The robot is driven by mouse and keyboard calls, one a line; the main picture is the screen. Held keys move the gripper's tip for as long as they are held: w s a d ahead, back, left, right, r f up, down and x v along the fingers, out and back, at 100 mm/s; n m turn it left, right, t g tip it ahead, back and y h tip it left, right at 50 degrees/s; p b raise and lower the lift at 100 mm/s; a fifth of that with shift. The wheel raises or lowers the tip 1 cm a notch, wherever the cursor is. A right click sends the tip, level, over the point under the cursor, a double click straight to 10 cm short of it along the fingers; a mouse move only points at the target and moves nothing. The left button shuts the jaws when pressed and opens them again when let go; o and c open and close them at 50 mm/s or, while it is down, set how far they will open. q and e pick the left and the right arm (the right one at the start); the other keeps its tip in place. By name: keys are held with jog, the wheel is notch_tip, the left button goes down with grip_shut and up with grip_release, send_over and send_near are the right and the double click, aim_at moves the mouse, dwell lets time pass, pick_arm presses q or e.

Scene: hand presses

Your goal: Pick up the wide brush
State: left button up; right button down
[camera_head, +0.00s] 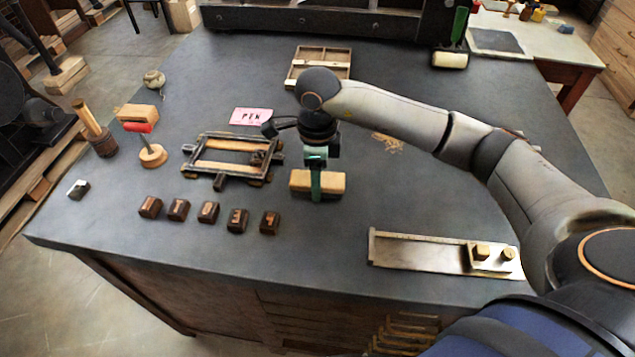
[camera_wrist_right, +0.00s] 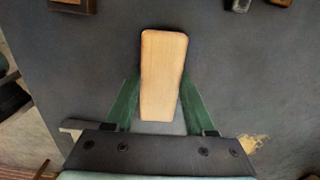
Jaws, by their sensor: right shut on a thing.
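The wide brush shows as a pale wooden block (camera_head: 331,182) near the middle of the table in the head view; its bristles cannot be made out. My right gripper (camera_head: 316,186) comes down on it from above, with green fingers across its middle. In the right wrist view the brush's smooth wooden top (camera_wrist_right: 163,65) sits between the two green fingers of the right gripper (camera_wrist_right: 160,88), shut on it. I cannot tell whether it touches the table or is just above it. My left gripper is not in view.
A dark frame (camera_head: 190,158) with wooden bars lies left of the brush. Several dark type blocks (camera_head: 208,212) stand in a row in front of it. A metal tray (camera_head: 420,252) lies at the front right. A pink card (camera_head: 251,116) and a wooden tray (camera_head: 320,55) lie farther back.

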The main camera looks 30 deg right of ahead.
jog(key=shift+r, duration=0.1)
jog(key=shift+w+r, duration=0.1)
jog(key=shift+r, duration=0.45)
jog(key=w+a+r+b, duration=0.1)
jog(key=w+a+r, duration=0.1)
jog(key=w+r, duration=0.4)
jog(key=w+a+r+b, duration=0.1)
jog(key=w+a+r, duration=0.2)
jog(key=w+r, duration=0.2)
jog(key=shift+w+a+r, duration=0.25)
jog(key=shift+w+r, duration=0.15)
jog(key=shift+w, duration=0.5)
